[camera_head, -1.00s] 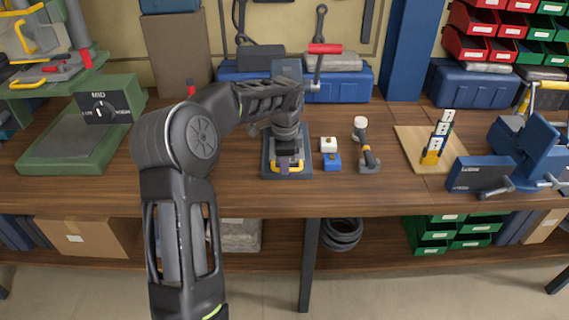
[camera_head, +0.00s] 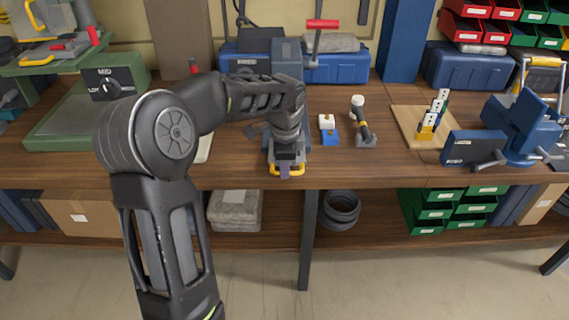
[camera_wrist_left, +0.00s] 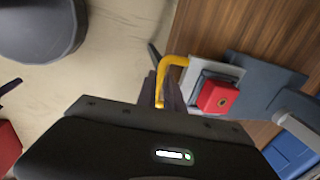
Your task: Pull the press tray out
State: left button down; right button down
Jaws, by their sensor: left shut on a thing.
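The grey-blue press (camera_head: 287,60) stands on the bench with a red-gripped lever on top. Its tray has a yellow handle (camera_head: 273,169), which sticks out past the front of the press base near the bench's front edge. In the wrist view the handle (camera_wrist_left: 174,61) lies between the fingers of my left gripper (camera_wrist_left: 161,92), which is shut on it. The light grey tray (camera_wrist_left: 232,72) carries a red block (camera_wrist_left: 217,97). In the head view my left gripper (camera_head: 285,168) points down at the handle, and my arm hides part of the press. My right gripper is out of view.
Further right are a wooden board (camera_head: 408,120) and a blue vise (camera_head: 515,125). A green box (camera_head: 75,125) stands left. The floor in front is clear.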

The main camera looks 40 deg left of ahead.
pick_arm(q)
jog(key=shift+w, duration=0.1)
jog(key=c, duration=1.5)
grip_release()
jog(key=shift+r, duration=0.1)
jog(key=r, duration=0.5)
jog(key=s+r, duration=0.1)
jog(key=r, duration=0.1)
jog(key=shift+d+r, duration=0.3)
jog(key=shift+d, duration=0.05)
jog(key=shift+s, duration=0.1)
